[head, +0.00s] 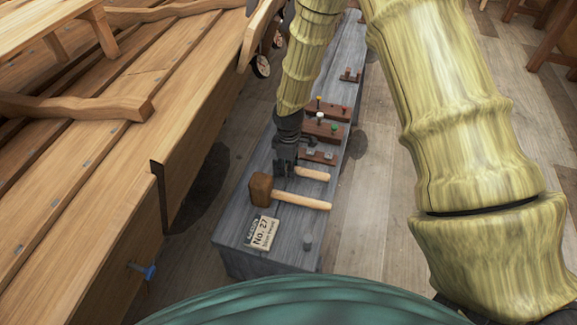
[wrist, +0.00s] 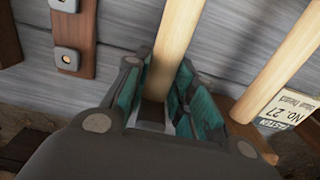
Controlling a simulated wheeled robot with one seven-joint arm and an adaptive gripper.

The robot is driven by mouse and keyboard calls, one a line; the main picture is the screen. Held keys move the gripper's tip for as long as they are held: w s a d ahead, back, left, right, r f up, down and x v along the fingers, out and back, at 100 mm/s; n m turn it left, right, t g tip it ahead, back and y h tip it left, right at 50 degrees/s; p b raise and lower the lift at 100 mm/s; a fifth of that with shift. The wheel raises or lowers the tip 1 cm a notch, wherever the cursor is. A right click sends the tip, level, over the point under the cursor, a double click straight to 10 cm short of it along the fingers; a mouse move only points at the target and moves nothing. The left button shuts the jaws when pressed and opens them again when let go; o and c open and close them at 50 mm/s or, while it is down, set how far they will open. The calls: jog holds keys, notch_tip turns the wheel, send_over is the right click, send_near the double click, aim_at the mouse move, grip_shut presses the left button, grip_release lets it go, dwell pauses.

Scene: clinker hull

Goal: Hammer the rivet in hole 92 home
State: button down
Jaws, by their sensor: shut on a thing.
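My gripper (head: 284,170) is low over the grey bench. It also shows in the wrist view (wrist: 170,108), with its jaws closed around a pale wooden handle (wrist: 178,40). The free end of this handle (head: 314,174) sticks out to the right in the head view. The tool's head is hidden. A blue-headed pin (head: 149,272) juts from the hull's side plank at the lower left. I cannot tell whether it is the rivet in hole 92, as no hole number is readable. Small grey rivet heads (head: 54,202) line the hull planks.
A wooden mallet (head: 262,190) lies beside the held handle, near a "No. 27" card (head: 262,232) and a grey peg (head: 307,242). Brown blocks with coloured pegs (head: 326,130) stand farther along the bench (head: 235,240). The hull (head: 110,185) fills the left; floor (head: 375,220) is clear right.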

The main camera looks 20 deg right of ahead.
jog(key=shift+r+p, duration=0.7)
dwell(0.3)
notch_tip(320, 180, up, 8)
jog(key=p, duration=0.6)
jog(key=shift+p, duration=0.3)
jog(key=shift+f, duration=0.1)
jog(key=c, duration=2)
grip_release()
grip_shut()
